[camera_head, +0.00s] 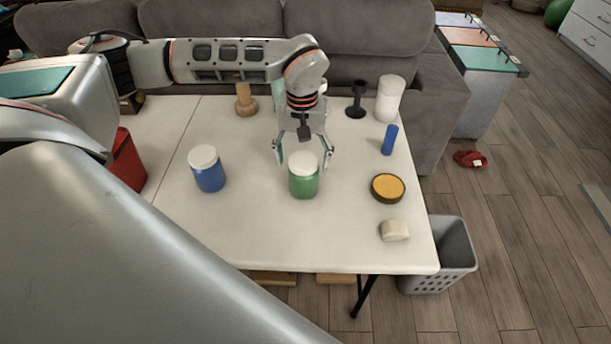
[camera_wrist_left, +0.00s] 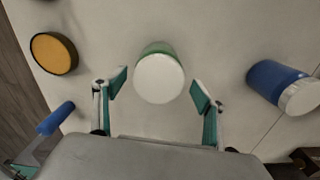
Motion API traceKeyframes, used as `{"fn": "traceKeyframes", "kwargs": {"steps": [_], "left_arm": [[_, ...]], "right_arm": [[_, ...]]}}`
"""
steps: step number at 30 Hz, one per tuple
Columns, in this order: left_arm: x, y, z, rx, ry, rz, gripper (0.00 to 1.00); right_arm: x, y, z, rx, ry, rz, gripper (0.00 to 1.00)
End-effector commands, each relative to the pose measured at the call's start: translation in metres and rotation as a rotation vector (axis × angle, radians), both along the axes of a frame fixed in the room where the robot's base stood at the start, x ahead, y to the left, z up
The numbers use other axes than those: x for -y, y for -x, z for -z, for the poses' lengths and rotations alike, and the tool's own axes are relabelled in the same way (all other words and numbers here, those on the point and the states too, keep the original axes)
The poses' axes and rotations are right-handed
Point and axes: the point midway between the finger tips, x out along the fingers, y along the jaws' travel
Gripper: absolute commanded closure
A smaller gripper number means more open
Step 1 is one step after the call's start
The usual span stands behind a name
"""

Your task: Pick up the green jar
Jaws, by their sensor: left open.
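The green jar (camera_head: 303,182) with a white lid stands upright on the white table (camera_head: 240,215), near its middle. My left gripper (camera_head: 304,158) is open just behind and above the jar in the head view. In the left wrist view the jar's white lid (camera_wrist_left: 159,79) lies ahead of the two open fingertips (camera_wrist_left: 159,88), roughly centred between them. I cannot tell whether a finger touches the jar. The gripper holds nothing.
A blue jar (camera_head: 208,172) stands left of the green one. On the right are a yellow-topped round tin (camera_head: 387,188), a blue cylinder (camera_head: 389,140) and a beige block (camera_head: 394,230). A white cylinder (camera_head: 390,99) and black stand (camera_head: 356,100) are behind. A grey basket (camera_head: 443,256) is beside the table.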

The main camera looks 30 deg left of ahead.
Motion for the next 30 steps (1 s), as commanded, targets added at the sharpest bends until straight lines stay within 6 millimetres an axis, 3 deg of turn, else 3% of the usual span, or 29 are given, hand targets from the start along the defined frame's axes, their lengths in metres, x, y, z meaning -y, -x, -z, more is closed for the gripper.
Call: {"fn": "traceKeyframes", "kwargs": {"steps": [12, 23, 28, 30], "left_arm": [[0.004, 0.003, 0.054, -0.004, 0.002, -0.001, 0.29], [0.004, 0.002, 0.062, 0.001, 0.002, -0.001, 0.29], [0.004, 0.002, 0.062, 0.0, 0.002, -0.001, 0.71], [0.004, 0.002, 0.062, 0.0, 0.002, -0.001, 0.73]], "right_arm": [[0.002, 0.004, 0.007, -0.009, 0.006, -0.001, 0.29], [0.003, 0.002, 0.006, -0.004, 0.009, -0.001, 0.29], [0.003, 0.002, 0.006, -0.003, 0.01, 0.0, 0.29], [0.003, 0.001, 0.006, -0.003, 0.01, 0.0, 0.29]]}}
